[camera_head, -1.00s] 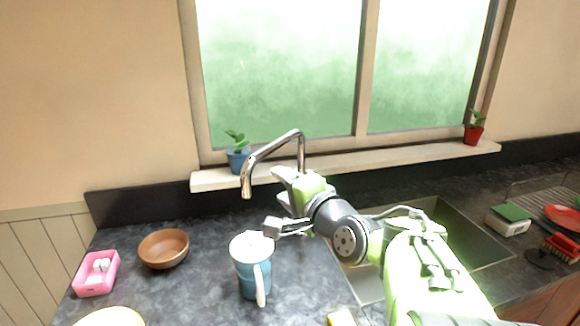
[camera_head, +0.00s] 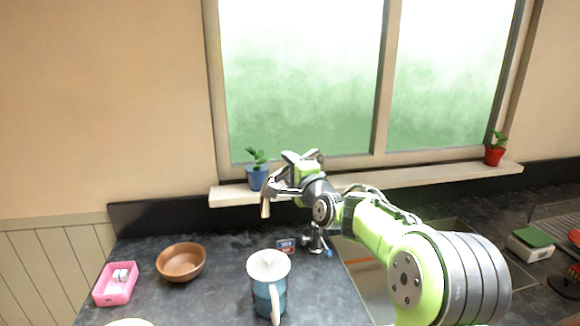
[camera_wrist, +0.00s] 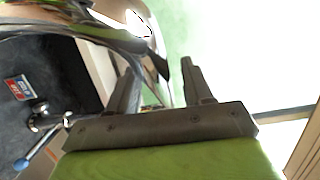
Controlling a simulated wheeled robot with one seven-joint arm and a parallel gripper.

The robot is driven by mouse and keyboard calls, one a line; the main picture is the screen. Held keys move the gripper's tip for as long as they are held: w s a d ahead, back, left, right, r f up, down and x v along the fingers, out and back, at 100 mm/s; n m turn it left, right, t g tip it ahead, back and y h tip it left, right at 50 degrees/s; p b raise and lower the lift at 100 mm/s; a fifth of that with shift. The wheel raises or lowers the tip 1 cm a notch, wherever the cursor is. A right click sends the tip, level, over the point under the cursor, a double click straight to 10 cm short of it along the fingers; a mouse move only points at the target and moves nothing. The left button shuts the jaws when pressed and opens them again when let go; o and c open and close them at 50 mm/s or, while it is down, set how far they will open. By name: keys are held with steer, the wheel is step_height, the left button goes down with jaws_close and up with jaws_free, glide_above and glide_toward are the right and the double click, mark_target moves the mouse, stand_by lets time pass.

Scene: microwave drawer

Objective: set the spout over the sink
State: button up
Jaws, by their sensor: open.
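The metal spout (camera_head: 265,205) shows its tip over the dark counter, left of the sink (camera_head: 362,268); its upper part is hidden behind my gripper. The faucet base (camera_head: 316,240) stands at the sink's left side and has a blue-tipped lever (camera_head: 328,252). My gripper (camera_head: 283,173) is open at spout height, close beside the spout. In the wrist view the shiny spout (camera_wrist: 90,38) curves across the top left, close to the left finger of my gripper (camera_wrist: 162,68). I see nothing held between the fingers; contact with the spout is unclear.
A blue and white lidded pitcher (camera_head: 268,285) stands on the counter before the faucet. A brown bowl (camera_head: 181,262) and a pink box (camera_head: 116,284) are at the left. A blue pot (camera_head: 257,178) on the windowsill (camera_head: 232,196) is close behind the spout.

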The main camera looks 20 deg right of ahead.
jaws_close()
steer(key=shift+s, duration=0.1)
stand_by(0.4)
